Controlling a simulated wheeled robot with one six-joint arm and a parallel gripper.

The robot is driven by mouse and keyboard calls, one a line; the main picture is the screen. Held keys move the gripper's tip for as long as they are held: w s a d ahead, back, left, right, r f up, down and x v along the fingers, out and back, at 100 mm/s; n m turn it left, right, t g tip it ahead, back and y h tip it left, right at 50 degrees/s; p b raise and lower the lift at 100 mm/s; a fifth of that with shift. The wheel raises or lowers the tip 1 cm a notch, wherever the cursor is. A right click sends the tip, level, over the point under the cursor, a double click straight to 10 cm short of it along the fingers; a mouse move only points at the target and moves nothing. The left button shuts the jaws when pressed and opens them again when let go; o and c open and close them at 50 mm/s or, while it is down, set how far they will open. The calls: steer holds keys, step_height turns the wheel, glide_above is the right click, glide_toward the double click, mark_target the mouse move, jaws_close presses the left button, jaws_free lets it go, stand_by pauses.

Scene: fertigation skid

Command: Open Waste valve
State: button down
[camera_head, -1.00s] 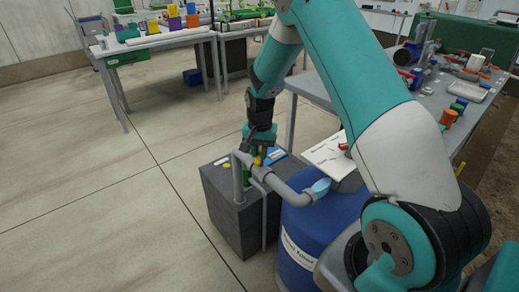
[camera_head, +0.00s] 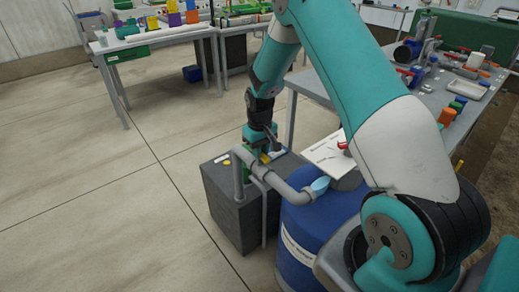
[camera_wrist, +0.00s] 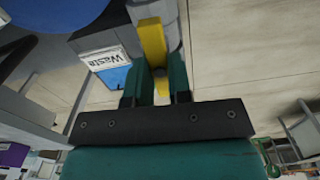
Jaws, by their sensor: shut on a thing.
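The Waste valve has a yellow handle (camera_wrist: 153,45). In the wrist view the handle stands between the two dark green fingers of my gripper (camera_wrist: 157,85), which is shut on it. A white label reading "Waste" (camera_wrist: 106,60), with a blue part, lies beside the handle. In the head view my gripper (camera_head: 263,150) points down at the grey pipe, and a bit of the yellow handle (camera_head: 265,158) shows there. The valve body is mostly hidden by the gripper.
A grey pipe (camera_head: 274,183) runs from the dark grey box (camera_head: 226,212) toward a blue drum (camera_head: 304,238). A table (camera_head: 465,105) with several fittings stands at the right. Another table (camera_head: 165,38) stands at the back. The floor at left is clear.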

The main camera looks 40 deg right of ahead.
steer(key=shift+n, duration=0.5)
steer(key=c, duration=1)
jaws_free()
steer(key=shift+c, duration=0.2)
steer(key=shift+r, duration=0.1)
step_height(320, 180, up, 17)
steer(key=shift+r, duration=0.1)
